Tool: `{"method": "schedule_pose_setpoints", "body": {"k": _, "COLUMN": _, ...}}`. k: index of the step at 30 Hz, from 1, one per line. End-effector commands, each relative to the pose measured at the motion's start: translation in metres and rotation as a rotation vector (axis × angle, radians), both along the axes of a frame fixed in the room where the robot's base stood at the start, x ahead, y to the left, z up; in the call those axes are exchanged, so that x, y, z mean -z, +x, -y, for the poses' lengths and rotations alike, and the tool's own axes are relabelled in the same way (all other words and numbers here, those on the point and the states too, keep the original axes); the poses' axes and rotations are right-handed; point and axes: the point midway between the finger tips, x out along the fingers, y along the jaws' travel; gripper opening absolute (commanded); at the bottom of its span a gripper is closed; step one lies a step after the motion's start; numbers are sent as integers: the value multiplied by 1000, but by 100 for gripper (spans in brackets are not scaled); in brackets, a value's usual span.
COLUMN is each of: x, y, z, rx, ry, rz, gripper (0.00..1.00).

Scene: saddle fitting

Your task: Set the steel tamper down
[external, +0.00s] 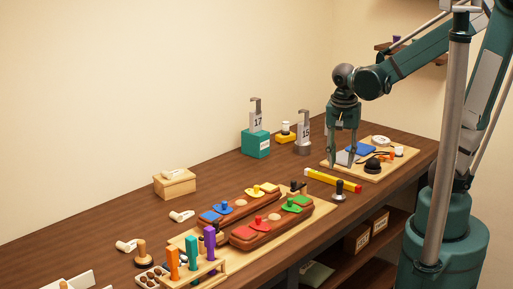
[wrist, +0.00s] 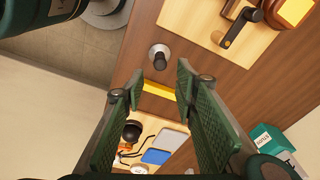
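My gripper (external: 344,163) is above the bench, behind the tamper in the external view and close to the wooden board. Its green fingers (wrist: 160,84) are wide apart with nothing between them. The gripper does not touch the tamper.
A yellow bar (external: 333,180) lies just behind the tamper. The wooden board (external: 352,171) holds a black knob (external: 373,167), a blue pad (external: 361,149) and small parts. Red saddle-shaped blocks (external: 262,231) with coloured pieces lie to the left. A teal box (external: 256,144) stands at the back.

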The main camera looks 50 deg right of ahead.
Motion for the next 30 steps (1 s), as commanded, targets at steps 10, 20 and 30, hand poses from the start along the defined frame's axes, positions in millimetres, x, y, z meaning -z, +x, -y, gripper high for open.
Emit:
{"method": "schedule_pose_setpoints", "body": {"k": 10, "x": -15, "y": -1, "z": -2, "rx": 0, "ry": 0, "rz": 0, "gripper": 29}}
{"method": "schedule_pose_setpoints", "body": {"k": 20, "x": -15, "y": -1, "z": -2, "rx": 0, "ry": 0, "rz": 0, "gripper": 29}}
{"method": "schedule_pose_setpoints", "body": {"k": 30, "x": -16, "y": -1, "z": -1, "rx": -13, "ry": 1, "rz": 5, "gripper": 29}}
